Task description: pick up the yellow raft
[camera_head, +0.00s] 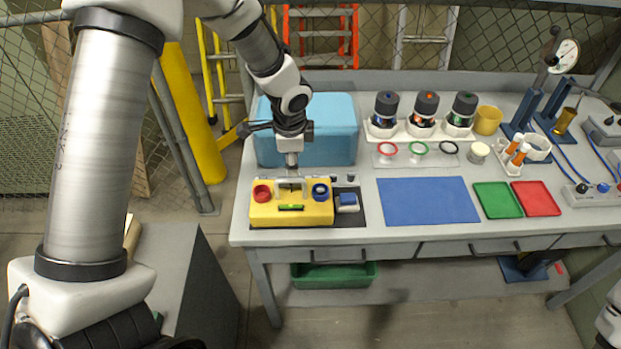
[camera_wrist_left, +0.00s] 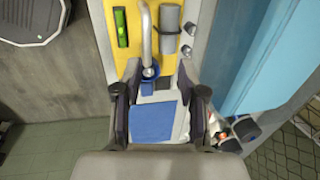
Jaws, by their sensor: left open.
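The yellow raft (camera_head: 268,214) lies on the left part of the workbench. It carries a red ring (camera_head: 262,193), a blue ring (camera_head: 320,192), a green level strip and a metal handle (camera_head: 291,184). In the left wrist view the raft (camera_wrist_left: 122,58) fills the top middle, with its handle (camera_wrist_left: 147,35) upright in the picture. My left gripper (camera_head: 290,163) is over the raft near the handle, open and empty. Its spread fingers (camera_wrist_left: 160,92) show in the left wrist view; contact with the handle cannot be told. My right gripper is not in view.
A light blue box (camera_head: 335,125) stands right behind the raft. A blue mat (camera_head: 428,201) lies clear further right, before green (camera_head: 497,200) and red (camera_head: 536,199) trays. Dark-capped bottles stand behind.

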